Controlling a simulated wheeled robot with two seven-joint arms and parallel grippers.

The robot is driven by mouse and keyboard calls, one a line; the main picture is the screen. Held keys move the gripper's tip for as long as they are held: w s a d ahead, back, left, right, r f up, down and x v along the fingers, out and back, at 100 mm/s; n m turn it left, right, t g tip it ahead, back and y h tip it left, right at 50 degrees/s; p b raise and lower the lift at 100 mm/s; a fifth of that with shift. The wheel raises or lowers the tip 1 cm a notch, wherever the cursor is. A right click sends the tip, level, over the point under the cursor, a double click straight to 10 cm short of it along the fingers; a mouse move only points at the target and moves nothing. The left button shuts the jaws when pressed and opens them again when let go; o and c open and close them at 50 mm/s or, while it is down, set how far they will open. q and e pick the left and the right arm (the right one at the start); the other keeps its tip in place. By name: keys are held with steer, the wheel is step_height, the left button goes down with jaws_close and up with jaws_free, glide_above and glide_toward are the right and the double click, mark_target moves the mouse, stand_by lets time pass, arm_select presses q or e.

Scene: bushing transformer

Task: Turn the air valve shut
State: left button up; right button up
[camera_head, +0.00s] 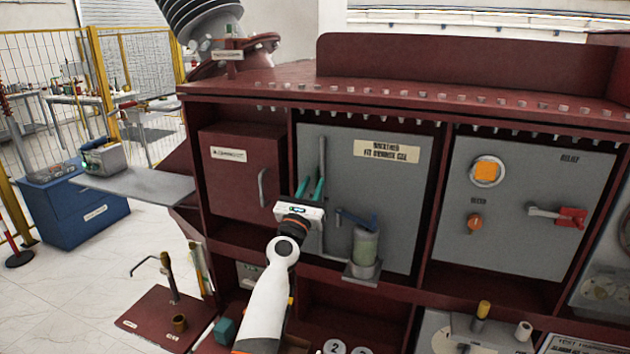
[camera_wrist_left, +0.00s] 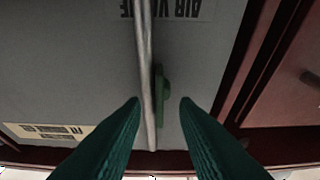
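The air valve shows in the left wrist view as a small green handle (camera_wrist_left: 161,88) beside a thin grey pipe (camera_wrist_left: 147,70) on a grey panel. Upside-down "AIR VALVE" lettering (camera_wrist_left: 175,9) is on the panel near it. In the head view the pipe (camera_head: 322,158) runs down the panel, and my gripper hides the valve. My left gripper (camera_head: 312,187) points at the panel, with its green fingers apart. In the wrist view the handle and pipe appear between the fingertips (camera_wrist_left: 160,102). I cannot tell whether they touch. My right gripper is not in view.
Right of my left gripper, a pale green cylinder (camera_head: 365,247) with a blue lever (camera_head: 356,219) stands on a bracket. A dark red door (camera_head: 238,182) is to the left. Farther right are an orange indicator (camera_head: 486,171) and a red-handled lever (camera_head: 571,217).

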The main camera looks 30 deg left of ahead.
mark_target(317, 178)
arm_select(q)
steer(key=shift+x, duration=1.05)
jaws_close()
